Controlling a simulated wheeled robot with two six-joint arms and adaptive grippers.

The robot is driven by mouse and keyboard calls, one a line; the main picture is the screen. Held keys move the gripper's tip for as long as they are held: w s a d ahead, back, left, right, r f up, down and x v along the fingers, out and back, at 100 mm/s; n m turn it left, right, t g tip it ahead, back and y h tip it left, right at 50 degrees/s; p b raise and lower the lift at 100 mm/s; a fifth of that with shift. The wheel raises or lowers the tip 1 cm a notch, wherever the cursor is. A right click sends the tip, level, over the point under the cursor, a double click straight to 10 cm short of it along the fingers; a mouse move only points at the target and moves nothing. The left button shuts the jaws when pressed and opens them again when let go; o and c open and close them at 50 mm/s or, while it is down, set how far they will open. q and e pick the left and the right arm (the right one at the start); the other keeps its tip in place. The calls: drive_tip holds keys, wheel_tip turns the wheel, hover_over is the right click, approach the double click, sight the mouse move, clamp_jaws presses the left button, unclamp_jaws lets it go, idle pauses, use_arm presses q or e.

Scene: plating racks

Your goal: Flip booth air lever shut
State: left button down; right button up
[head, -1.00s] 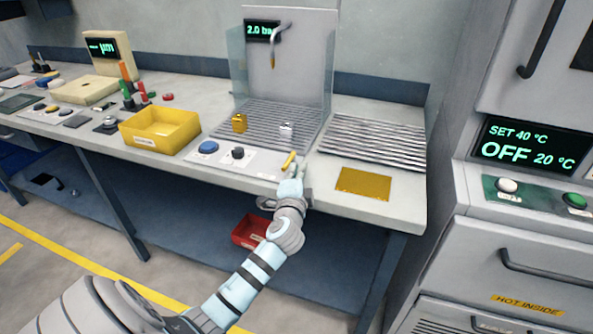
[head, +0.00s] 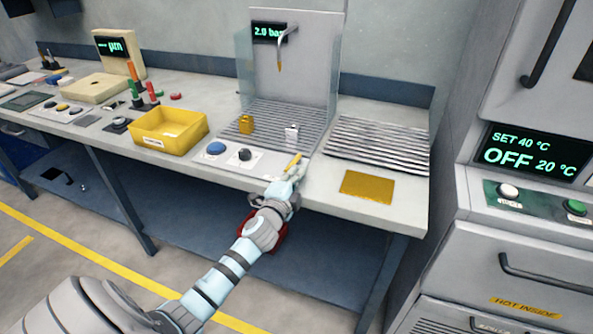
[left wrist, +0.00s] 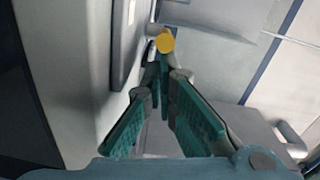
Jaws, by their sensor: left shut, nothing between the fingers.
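The booth air lever (head: 294,160) has a yellow handle. It stands at the right end of the control panel on the front edge of the bench, with its handle tilted up and to the right. My left gripper (head: 293,177) is shut and empty, just in front of and below the handle. In the left wrist view the yellow handle end (left wrist: 166,41) shows just beyond the closed teal fingertips (left wrist: 160,72). I cannot tell whether they touch. The lever's base is partly hidden by the gripper. The booth display (head: 269,32) reads 2.0 bar. My right gripper is not in view.
A blue button (head: 216,148) and a black knob (head: 245,155) sit left of the lever. A yellow bin (head: 169,130) stands further left. A gold plate (head: 367,185) lies to the right. The spray booth (head: 298,70) with its slatted floor is behind.

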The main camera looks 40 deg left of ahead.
sight(286, 170)
use_arm(q)
drive_tip(key=a+m+h+p, duration=0.1)
drive_tip(key=h+p, duration=0.1)
drive_tip(key=a+m+h+p, duration=0.1)
drive_tip(key=s+a+m+h+p, duration=0.1)
drive_tip(key=h+p, duration=0.1)
drive_tip(key=shift+s+r+m+t+h+p, duration=0.1)
drive_tip(key=shift+r+m+t+h+p, duration=0.15)
drive_tip(key=shift+m+t+h+p, duration=0.1)
drive_tip(key=shift+a+f+b, duration=0.25)
drive_tip(key=shift+a+b, duration=0.25)
drive_tip(key=shift+a, duration=0.15)
drive_tip(key=shift+a+b, duration=0.35)
drive_tip(key=shift+a, duration=1.1)
drive_tip(key=shift+w+a+b, duration=0.4)
drive_tip(key=shift+w+a, duration=0.1)
drive_tip(key=shift+s+r, duration=0.1)
